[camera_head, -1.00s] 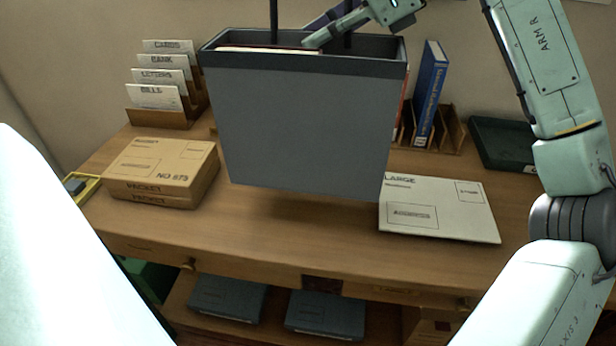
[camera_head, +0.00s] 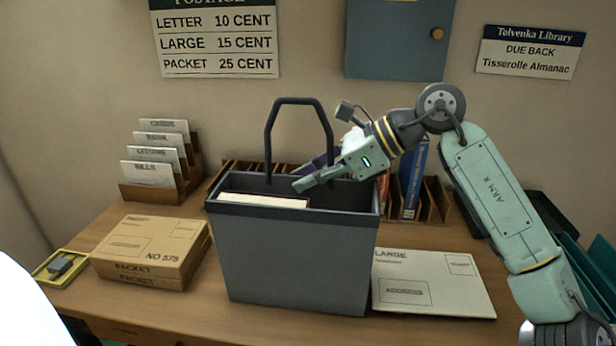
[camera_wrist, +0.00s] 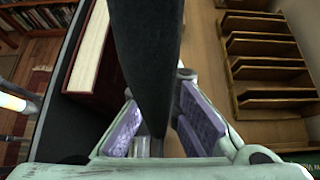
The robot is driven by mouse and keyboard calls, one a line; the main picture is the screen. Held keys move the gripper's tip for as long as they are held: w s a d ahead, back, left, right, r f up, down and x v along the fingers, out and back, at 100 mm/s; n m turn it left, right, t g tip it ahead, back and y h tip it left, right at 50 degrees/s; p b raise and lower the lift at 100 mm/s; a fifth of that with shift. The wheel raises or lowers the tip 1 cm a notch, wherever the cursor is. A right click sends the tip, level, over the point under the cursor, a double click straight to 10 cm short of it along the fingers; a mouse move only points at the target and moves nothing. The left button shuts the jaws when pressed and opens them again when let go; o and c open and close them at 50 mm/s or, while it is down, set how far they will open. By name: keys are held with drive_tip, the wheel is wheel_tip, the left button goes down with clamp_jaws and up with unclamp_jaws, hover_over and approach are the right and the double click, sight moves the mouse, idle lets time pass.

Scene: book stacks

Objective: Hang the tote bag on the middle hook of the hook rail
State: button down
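The dark grey tote bag (camera_head: 295,260) is upright over the middle of the desk, its base at or close to the desktop; I cannot tell if it touches. Its black handle (camera_head: 297,101) arches above it, and a pale-edged book (camera_head: 262,199) sits inside. My gripper (camera_head: 306,184) is at the bag's opening, by the right leg of the handle. In the wrist view, the dark handle strap (camera_wrist: 146,55) runs between the purple pads of my gripper (camera_wrist: 156,130), which is closed around it. The hook rail is not in view.
The desk holds packets (camera_head: 150,250) and a letter rack (camera_head: 160,170) on the left, a large envelope (camera_head: 435,284) on the right, and a wooden divider rack (camera_head: 436,205) behind. A blue-grey wall cabinet (camera_head: 393,45) and a postage sign (camera_head: 217,40) are above.

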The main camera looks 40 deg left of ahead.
drive_tip(key=c, duration=1.8)
unclamp_jaws()
drive_tip(key=shift+f, duration=0.1)
drive_tip(key=shift+w+d, duration=0.15)
drive_tip(key=shift+d, duration=0.1)
drive_tip(key=b+v, duration=0.2)
drive_tip(key=v, duration=0.8)
drive_tip(key=shift+r+b, duration=0.3)
